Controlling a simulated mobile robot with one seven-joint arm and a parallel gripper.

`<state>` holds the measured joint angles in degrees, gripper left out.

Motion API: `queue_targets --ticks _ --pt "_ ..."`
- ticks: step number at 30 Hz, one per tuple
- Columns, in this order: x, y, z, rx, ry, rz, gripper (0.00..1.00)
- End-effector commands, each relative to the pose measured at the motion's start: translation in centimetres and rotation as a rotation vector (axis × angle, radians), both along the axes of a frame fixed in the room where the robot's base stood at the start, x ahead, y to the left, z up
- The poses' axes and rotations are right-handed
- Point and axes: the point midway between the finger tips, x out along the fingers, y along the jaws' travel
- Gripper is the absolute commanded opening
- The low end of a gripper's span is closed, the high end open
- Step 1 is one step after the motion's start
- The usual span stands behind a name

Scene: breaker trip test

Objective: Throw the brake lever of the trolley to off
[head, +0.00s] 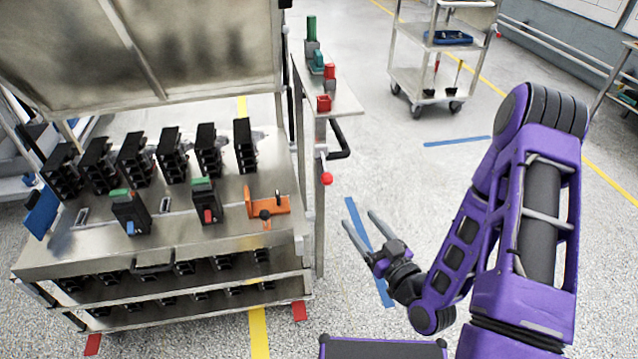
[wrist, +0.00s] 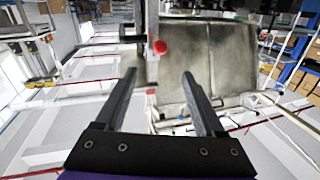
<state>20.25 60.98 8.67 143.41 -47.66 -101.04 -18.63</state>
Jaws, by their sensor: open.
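The trolley (head: 150,262) stands at the left of the head view, with a steel top and lower shelves. Its brake lever, a short rod with a red ball knob (head: 326,178), sticks out at the trolley's right side below a black handle. The red knob also shows in the wrist view (wrist: 160,47), above and between my fingertips. My gripper (head: 359,208) is open and empty, to the right of and slightly below the knob in the head view. The fingers point toward the trolley and appear apart from the knob. The lever's pivot is hard to make out.
Black breakers (head: 172,155) stand in a row on the trolley top, near an orange bracket (head: 268,205). A side shelf (head: 345,98) holds green and red items above the lever. A second trolley (head: 432,75) stands farther back.

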Motion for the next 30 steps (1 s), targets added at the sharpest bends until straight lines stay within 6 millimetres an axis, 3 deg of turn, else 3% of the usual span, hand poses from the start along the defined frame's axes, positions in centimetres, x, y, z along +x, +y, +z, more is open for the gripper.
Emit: queue_targets --ticks 18,24,30 --pt "10.9 6.7 0.1 -0.004 -0.005 0.006 0.71" --pt "13.2 8.1 0.1 -0.003 -0.002 0.005 0.71" --pt "14.0 8.6 0.0 -0.004 -0.001 0.005 0.71"
